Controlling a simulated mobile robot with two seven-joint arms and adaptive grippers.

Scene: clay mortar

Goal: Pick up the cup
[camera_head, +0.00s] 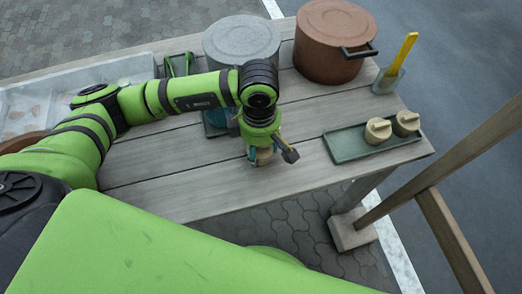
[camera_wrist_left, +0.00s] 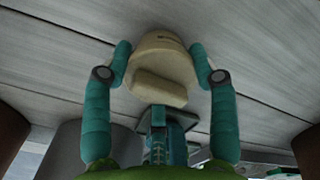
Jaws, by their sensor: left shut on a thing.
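My left gripper (camera_head: 270,153) reaches down over the near middle of the wooden table, its fingers closed around a beige cup (camera_head: 263,157). In the left wrist view the teal fingers of this gripper (camera_wrist_left: 161,62) press on both sides of the cup (camera_wrist_left: 158,62). The cup has a raised lug on the side facing the camera. I cannot tell whether its base touches the table. Two similar beige cups (camera_head: 378,130) (camera_head: 406,123) sit on a green tray (camera_head: 350,153) at the right. My right gripper is not in view.
A grey round pot (camera_head: 240,38) and a brown pot (camera_head: 332,45) with a dark handle stand at the back. A small holder (camera_head: 388,82) with a yellow-handled tool is at the back right. Bare table planks (camera_head: 305,165) lie between gripper and tray.

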